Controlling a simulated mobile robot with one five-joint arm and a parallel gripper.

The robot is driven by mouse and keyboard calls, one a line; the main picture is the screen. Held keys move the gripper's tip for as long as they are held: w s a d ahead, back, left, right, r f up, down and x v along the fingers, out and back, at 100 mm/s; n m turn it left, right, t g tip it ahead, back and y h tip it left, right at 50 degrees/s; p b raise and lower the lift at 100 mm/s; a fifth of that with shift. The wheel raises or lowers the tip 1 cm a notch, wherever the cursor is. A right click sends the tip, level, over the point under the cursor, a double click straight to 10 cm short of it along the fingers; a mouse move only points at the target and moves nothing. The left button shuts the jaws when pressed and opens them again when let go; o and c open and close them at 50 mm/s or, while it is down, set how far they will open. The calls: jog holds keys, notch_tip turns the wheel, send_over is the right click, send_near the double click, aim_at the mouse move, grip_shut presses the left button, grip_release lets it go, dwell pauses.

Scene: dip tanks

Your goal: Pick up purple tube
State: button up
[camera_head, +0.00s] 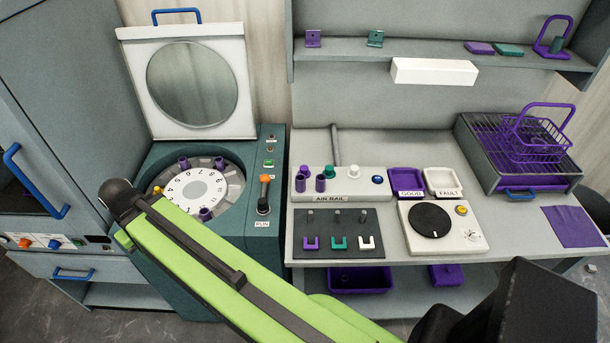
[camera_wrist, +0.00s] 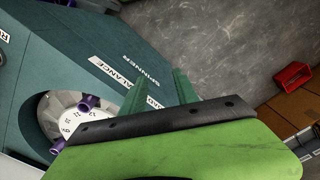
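Several purple tubes show. In the wrist view, purple tubes (camera_wrist: 88,101) (camera_wrist: 57,147) stick out of the rotor at the left. My gripper (camera_wrist: 160,92) shows there as two dark green fingers, apart with nothing between them, over the spinner's front edge and the floor. In the head view my arm hides the gripper.
The spinner's lid (camera_head: 195,84) stands open. A dark tool mat (camera_head: 338,236), purple tray (camera_head: 406,182), white tray (camera_head: 442,181) and round-dial device (camera_head: 443,227) occupy the bench. A wire basket (camera_head: 537,137) stands at the right. A cabinet (camera_head: 50,90) borders the spinner's left.

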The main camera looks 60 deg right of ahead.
jog(key=shift+s+r, duration=0.1)
jog(key=shift+r, duration=0.05)
jog(key=shift+o, duration=1.3)
jog(key=shift+d, duration=0.2)
jog(key=shift+o, duration=1.1)
jog(key=d+r+p, duration=0.3)
jog(key=d, duration=0.7)
jog(key=shift+d+y, duration=0.25)
jog(key=shift+y, duration=0.15)
jog(key=s+d+r+n+t+p, duration=0.1)
jog(key=s+d+r+p, duration=0.3)
jog(key=d, duration=0.6)
jog(key=s+d+r+n+t+y+p, duration=0.15)
jog(key=s+d, duration=0.35)
jog(key=d, duration=0.5)
jog(key=s+d+r+n+p, duration=0.1)
jog(key=s+d+r+p, duration=0.3)
jog(key=d, duration=0.6)
jog(key=s+d+r+n+t+p, duration=0.1)
jog(key=s+d+r+t, duration=0.15)
jog(key=s+d, duration=1.05)
jog(key=g+b, duration=0.1)
jog(key=b, duration=1)
send_over(321, 183)
jog(key=d, duration=0.2)
jog(key=shift+h, duration=0.25)
jog(key=f, duration=1.1)
jog(key=shift+s, duration=0.35)
